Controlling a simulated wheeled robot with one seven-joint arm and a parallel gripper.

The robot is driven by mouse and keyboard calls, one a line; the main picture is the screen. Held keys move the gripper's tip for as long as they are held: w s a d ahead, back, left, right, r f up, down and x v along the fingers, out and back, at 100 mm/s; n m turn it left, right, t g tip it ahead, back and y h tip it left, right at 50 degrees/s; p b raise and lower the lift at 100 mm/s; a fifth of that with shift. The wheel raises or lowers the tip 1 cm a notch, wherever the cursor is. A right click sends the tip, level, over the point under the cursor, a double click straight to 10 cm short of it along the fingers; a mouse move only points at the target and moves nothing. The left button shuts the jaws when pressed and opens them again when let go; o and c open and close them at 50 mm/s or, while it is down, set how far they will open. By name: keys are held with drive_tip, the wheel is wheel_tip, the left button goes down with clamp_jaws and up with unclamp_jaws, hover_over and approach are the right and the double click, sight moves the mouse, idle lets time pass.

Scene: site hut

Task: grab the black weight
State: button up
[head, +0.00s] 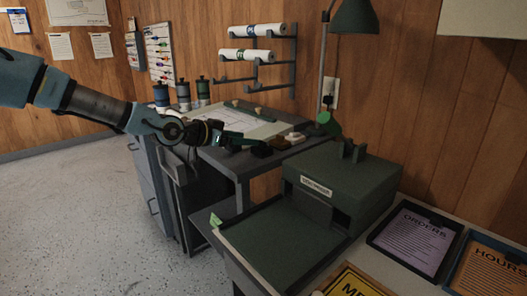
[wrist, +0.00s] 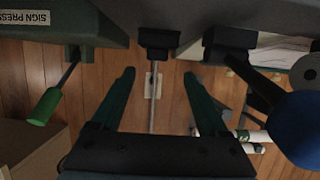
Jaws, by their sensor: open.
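The black weight (head: 278,144) appears as a small dark block on the drafting table, just past the fingertips in the head view. My gripper (head: 257,146) is open, low over the table's right side, its dark green fingers pointing towards the wall. In the wrist view, my gripper (wrist: 158,73) has clear space between its fingers. That view shows a dark block (wrist: 228,42) right of the fingers and another dark block (wrist: 158,39) straight ahead, by the lamp pole. I cannot tell for sure which is the weight. Nothing is held.
A pale round object (head: 294,137) sits beside the weight. The green sign press (head: 345,185) stands to the right, with a green-knobbed lever (head: 325,119). A lamp (head: 354,17) rises behind. Several pots (head: 203,91) stand at the table's left, and paper rolls (head: 257,31) hang above.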

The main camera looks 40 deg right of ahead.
sight(261, 141)
drive_tip(key=shift+x, duration=1.15)
drive_tip(key=x, duration=0.2)
drive_tip(key=p+x, duration=0.1)
drive_tip(key=x, duration=0.1)
drive_tip(key=shift+s, duration=0.35)
drive_tip(key=shift+d+f, duration=0.35)
drive_tip(key=shift+d, duration=0.1)
clamp_jaws()
